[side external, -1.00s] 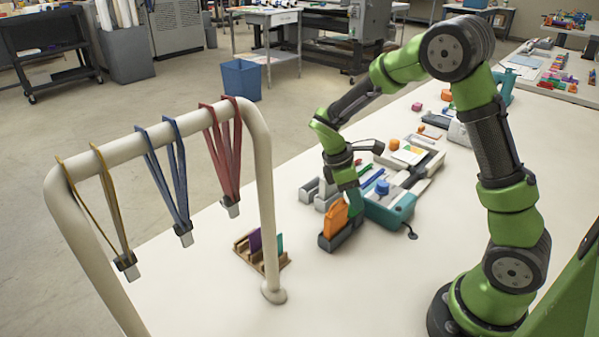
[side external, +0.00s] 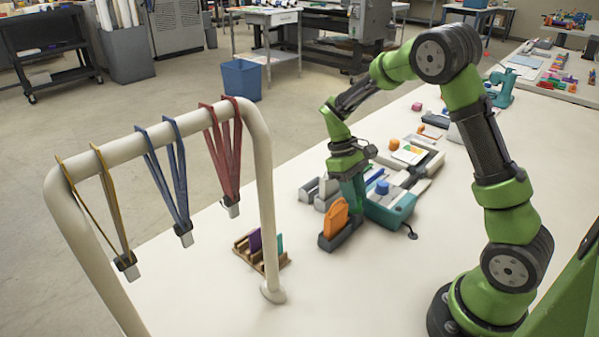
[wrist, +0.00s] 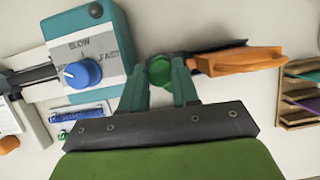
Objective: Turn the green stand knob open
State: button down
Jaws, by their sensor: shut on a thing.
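The green stand knob (wrist: 160,70) is round and sits at the end of the dark stand (wrist: 215,52), close to an orange piece. My gripper (wrist: 158,76) has its two teal fingers on either side of the knob and is shut on it. In the side external view my gripper (side external: 354,205) points down behind the orange piece (side external: 335,219) in the dark grey stand (side external: 343,237). The knob is hidden there. I cannot tell how far the knob is turned.
A teal laminator with a blue dial (wrist: 83,73) marked SLOW and FAST stands close beside my gripper. A wooden rack (side external: 258,259) with coloured cards sits nearer the camera. A white rail (side external: 268,200) with hanging lanyards stands at the left.

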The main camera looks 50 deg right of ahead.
jog(key=m, duration=0.2)
jog(key=m+y, duration=0.1)
jog(key=m, duration=0.1)
jog(key=shift+d+m+t+y, duration=0.15)
jog(key=shift+m+t+y, duration=0.15)
jog(key=shift+d+m+t+y, duration=0.1)
jog(key=shift+m+t+y, duration=0.45)
jog(key=shift+m, duration=1.35)
jog(key=c, duration=1.1)
grip_release()
jog(key=v, duration=1.7)
jog(key=shift+w+d+f, duration=0.1)
jog(key=shift+d, duration=0.1)
